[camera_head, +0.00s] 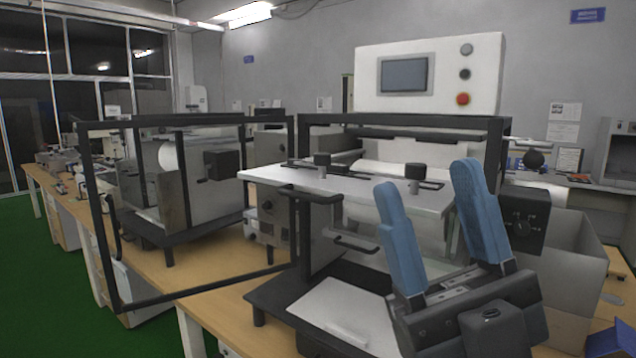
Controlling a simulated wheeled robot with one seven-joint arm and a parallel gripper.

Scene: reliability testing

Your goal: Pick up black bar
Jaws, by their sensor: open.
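My gripper (427,176) shows at the lower right, with two blue fingers pointing up. The fingers are apart and nothing is between them. Several black bars are in view, and I cannot tell which one the task names. A flat dark bar with a round knob (312,166) lies on the white plate (275,175) of the machine. A second dark bar (430,185) lies on the plate's right part, seen partly between my fingers. A black handle (354,244) sticks out below the plate. A long black frame bar (400,121) runs behind the plate.
A control box with a screen (404,74) stands above the machine. A black open door frame (98,215) reaches out at the left. Another machine (180,190) stands on the wooden bench (225,262). A grey bin (572,262) is at the right. Green floor (50,300) is free at the left.

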